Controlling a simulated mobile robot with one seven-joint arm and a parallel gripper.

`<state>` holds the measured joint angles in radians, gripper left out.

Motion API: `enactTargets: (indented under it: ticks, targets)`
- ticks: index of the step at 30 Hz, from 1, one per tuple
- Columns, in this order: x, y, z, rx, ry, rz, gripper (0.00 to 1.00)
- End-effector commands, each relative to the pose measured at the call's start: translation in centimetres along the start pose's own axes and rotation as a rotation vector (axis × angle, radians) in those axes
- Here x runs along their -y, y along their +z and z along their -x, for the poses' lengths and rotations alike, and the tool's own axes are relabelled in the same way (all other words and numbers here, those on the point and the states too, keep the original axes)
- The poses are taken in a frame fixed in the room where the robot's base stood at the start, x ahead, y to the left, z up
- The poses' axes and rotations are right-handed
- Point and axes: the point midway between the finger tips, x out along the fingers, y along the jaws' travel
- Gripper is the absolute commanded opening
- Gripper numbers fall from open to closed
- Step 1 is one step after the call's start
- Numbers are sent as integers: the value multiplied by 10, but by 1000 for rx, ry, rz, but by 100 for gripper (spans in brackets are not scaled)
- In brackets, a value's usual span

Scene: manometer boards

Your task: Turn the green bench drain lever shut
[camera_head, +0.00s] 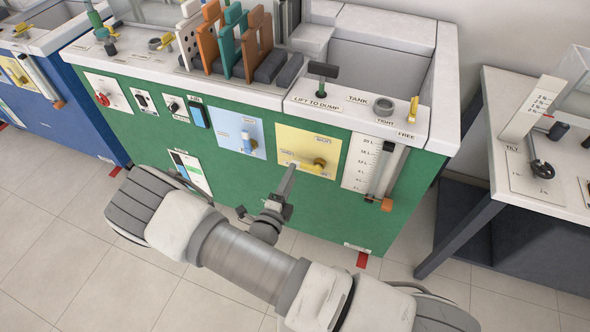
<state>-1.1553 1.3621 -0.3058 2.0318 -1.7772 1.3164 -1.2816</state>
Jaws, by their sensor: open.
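The green bench (230,185) stands in front of me. A yellow panel (305,140) on its front face carries a brass-coloured lever (304,161), which lies roughly level, with its round hub (319,163) at the right end. I take this to be the drain lever; the small labels on the panel are too blurred to read surely. My gripper (291,169) is open and seen nearly edge-on, pointing up toward the panel just below and left of the lever. I see nothing between its fingers. It partly overlaps the panel's lower edge, and I cannot tell whether it touches anything.
A blue panel with a valve (246,140) is left of the yellow one. A gauge with an orange-ended tube (386,204) is to the right. A white-topped table (545,190) stands at the right, and a blue bench (60,125) at the left.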

Motion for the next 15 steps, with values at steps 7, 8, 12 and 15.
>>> enactTargets:
  ticks: [7,8,12,15]
  targets:
    - [-1,0,-33,-1,0,-1,55]
    - [-1,0,-35,-1,0,0,55]
    - [0,0,-40,0,0,1,55]
    - [0,0,-40,0,0,1,55]
